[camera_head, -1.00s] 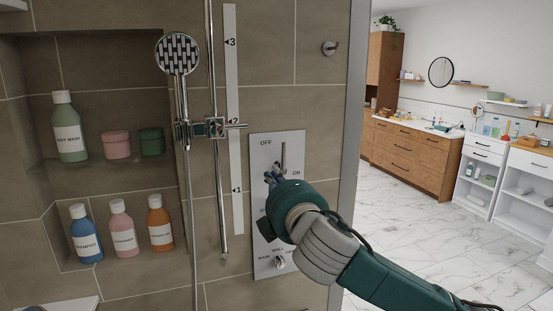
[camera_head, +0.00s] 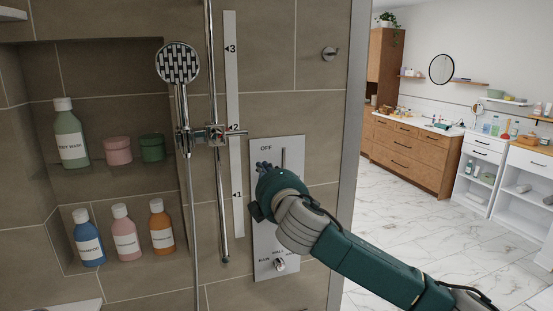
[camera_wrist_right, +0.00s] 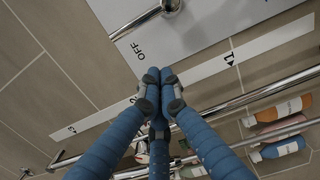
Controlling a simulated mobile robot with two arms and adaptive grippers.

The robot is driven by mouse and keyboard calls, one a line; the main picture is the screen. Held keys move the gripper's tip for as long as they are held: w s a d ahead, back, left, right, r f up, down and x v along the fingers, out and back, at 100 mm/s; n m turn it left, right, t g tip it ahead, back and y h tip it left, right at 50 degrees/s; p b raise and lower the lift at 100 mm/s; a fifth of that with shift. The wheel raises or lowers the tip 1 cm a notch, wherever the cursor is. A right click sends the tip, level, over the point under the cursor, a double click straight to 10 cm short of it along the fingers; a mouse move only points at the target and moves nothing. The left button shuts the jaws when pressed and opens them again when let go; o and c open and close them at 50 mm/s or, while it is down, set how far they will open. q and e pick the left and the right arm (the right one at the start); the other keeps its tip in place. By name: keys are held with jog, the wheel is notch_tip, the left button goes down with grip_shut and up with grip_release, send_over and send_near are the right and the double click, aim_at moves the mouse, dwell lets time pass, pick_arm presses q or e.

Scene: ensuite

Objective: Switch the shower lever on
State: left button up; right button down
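The grey shower panel (camera_head: 293,240) is on the tiled wall in the head view, with an OFF label and a vertical slot (camera_head: 284,160) near its top. My right gripper (camera_head: 264,167) is in front of the panel's upper left, just below the OFF label, and hides the ON label. In the right wrist view its blue fingertips (camera_wrist_right: 160,78) are drawn together with nothing seen between them. There a chrome lever (camera_wrist_right: 168,6) shows at the top edge near OFF, apart from the fingertips. The lever's handle is hidden in the head view. My left gripper is not in view.
A chrome shower rail (camera_head: 220,200) with a hand shower (camera_head: 178,65) stands left of the panel, beside a numbered scale strip (camera_head: 234,100). A chrome knob (camera_head: 279,264) is low on the panel. Bottles and jars fill the wall niche at left.

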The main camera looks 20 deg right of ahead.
jog(key=d, duration=0.1)
jog(key=w+d+p, duration=0.1)
jog(key=d, duration=0.2)
jog(key=shift+w+p, duration=0.4)
jog(key=shift+a, duration=0.15)
jog(key=shift+d+r+m, duration=0.1)
jog(key=shift+d+m, duration=0.15)
jog(key=shift+m, duration=0.15)
